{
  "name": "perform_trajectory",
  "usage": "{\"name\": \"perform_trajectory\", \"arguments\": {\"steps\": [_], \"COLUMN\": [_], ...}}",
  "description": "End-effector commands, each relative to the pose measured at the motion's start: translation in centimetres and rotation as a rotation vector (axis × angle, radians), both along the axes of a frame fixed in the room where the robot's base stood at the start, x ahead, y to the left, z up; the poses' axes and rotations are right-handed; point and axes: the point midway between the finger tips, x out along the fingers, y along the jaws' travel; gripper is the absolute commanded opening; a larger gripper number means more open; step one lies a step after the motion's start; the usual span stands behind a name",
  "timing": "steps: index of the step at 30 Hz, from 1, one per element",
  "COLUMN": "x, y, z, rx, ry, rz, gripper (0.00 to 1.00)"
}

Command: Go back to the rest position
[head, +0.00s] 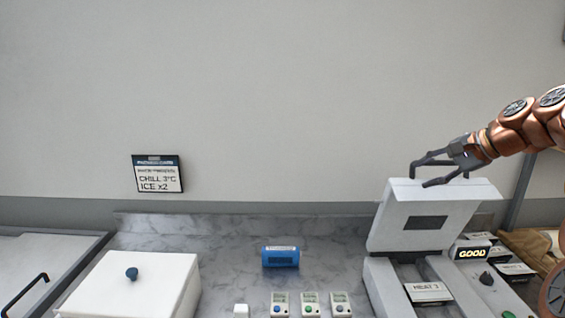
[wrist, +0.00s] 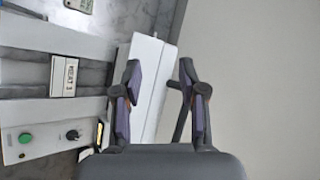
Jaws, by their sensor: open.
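My gripper (head: 420,172) is at the upper right in the head view, beside the black bar handle on top of a raised white lid (head: 405,200). The lid belongs to a white machine (head: 378,290) and stands open. In the wrist view my gripper (wrist: 163,75) has its fingers spread apart, with the lid's edge (wrist: 148,85) and the dark handle (wrist: 180,118) showing between them. Nothing is held. I cannot tell whether a finger touches the handle.
A white box (head: 130,290) with a blue knob stands at the left. A blue can (head: 281,256) lies on the marble counter. Several small white timers (head: 310,303) line the front. A sign (head: 158,173) hangs on the wall. A lit GOOD display (head: 472,253) is on the right.

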Motion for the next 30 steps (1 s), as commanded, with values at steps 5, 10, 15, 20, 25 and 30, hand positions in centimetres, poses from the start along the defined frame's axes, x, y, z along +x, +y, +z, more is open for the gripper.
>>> {"name": "perform_trajectory", "arguments": {"steps": [5, 10, 15, 20, 25, 30], "x": [-3.1, -6.9, -11.6, -16.5, -22.2, -28.1], "y": [6.4, 11.3, 15.2, 17.6, 19.0, 19.3], "z": [-2.5, -5.5, -8.9, -12.2, -15.9, -19.6], "rx": [-0.085, -0.177, -0.275, -0.373, -0.476, -0.575], "ry": [0.047, 0.098, 0.147, 0.193, 0.244, 0.295], "rz": [0.143, 0.278, 0.41, 0.533, 0.66, 0.785], "gripper": [0.41, 0.41, 0.41, 0.41, 0.41, 0.41]}}
